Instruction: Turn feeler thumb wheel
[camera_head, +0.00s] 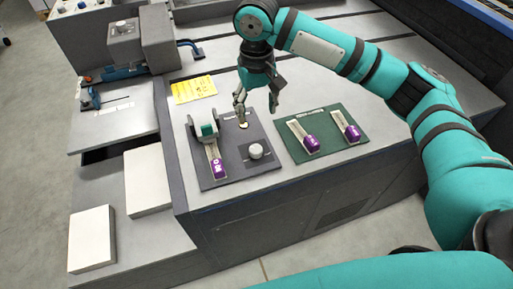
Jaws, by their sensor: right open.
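A dark grey panel (232,176) lies on the bench top. It carries a round pale knob (256,151), a small brass-coloured piece (243,125) behind it, and an ink unit with a purple end (218,168) at the left. I cannot tell for sure which part is the feeler thumb wheel. My right gripper (257,108) is open, pointing down over the back of the panel. One finger is close above the brass-coloured piece; whether it touches cannot be told. My left gripper is out of view.
A green mat (325,153) with two purple-ended units lies right of the panel. A yellow note (193,89) lies behind it. White blocks (92,240) stand on the lower ledge at left. A grey machine fixture (139,45) stands at the back left.

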